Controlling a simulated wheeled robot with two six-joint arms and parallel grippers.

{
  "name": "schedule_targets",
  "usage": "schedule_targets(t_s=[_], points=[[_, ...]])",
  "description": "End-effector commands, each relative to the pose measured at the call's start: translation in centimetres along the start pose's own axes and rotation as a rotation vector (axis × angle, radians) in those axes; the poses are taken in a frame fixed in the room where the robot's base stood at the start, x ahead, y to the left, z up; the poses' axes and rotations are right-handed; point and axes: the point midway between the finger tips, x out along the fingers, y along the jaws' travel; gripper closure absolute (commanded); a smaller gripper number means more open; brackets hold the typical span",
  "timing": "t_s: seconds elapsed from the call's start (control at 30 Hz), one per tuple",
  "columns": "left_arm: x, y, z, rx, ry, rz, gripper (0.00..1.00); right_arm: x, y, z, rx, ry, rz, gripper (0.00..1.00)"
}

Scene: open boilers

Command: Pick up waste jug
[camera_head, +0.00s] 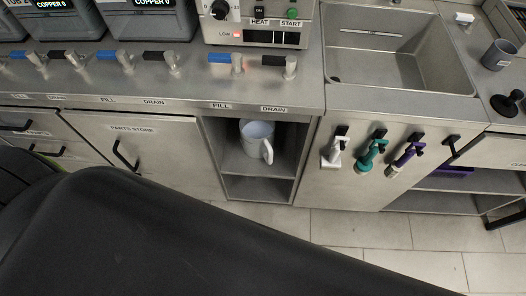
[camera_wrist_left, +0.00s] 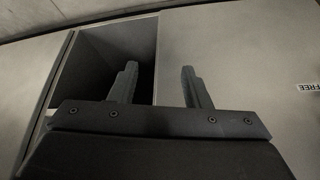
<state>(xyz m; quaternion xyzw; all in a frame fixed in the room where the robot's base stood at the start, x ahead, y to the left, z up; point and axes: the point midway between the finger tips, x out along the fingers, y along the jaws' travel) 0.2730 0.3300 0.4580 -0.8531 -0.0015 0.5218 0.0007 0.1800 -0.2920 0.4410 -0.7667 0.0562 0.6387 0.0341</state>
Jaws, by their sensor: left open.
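A white jug (camera_head: 257,140) with a handle on its right side stands upright on a shelf in the open cubby under the counter, in the head view. My left gripper (camera_wrist_left: 160,84) shows in the left wrist view with its two fingers apart and nothing between them. It is in front of a cabinet front with a dark open compartment (camera_wrist_left: 112,50) behind the left finger. The jug cannot be made out in the wrist view. A large dark part of my own body fills the lower head view, and neither gripper can be seen there.
The steel cabinet (camera_head: 150,150) with a handle is left of the cubby. Several brushes hang on the panel to its right, including a teal one (camera_head: 371,152). A sink (camera_head: 395,50) is above them. The tiled floor (camera_head: 385,228) in front is clear.

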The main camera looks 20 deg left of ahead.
Motion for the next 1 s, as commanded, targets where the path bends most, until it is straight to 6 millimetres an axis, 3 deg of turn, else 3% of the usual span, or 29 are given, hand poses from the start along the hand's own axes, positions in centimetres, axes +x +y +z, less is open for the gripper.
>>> schedule_targets(t_s=[0.03,0.2,0.5,0.7,1.0], points=[[2.0,0.1,-1.0,0.012,0.045,0.018,0.57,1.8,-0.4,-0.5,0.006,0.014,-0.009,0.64],[3.0,1.2,-6.1,0.064,0.190,0.098,0.57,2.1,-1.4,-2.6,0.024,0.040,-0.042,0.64],[1.5,4.7,-12.6,0.198,0.427,0.249,0.57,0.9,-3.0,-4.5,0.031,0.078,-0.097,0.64],[-0.8,7.6,-15.1,0.308,0.577,0.349,0.57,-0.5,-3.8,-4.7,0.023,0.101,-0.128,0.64],[-3.6,10.2,-16.6,0.397,0.687,0.426,0.57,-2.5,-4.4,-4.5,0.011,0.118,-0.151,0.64]])
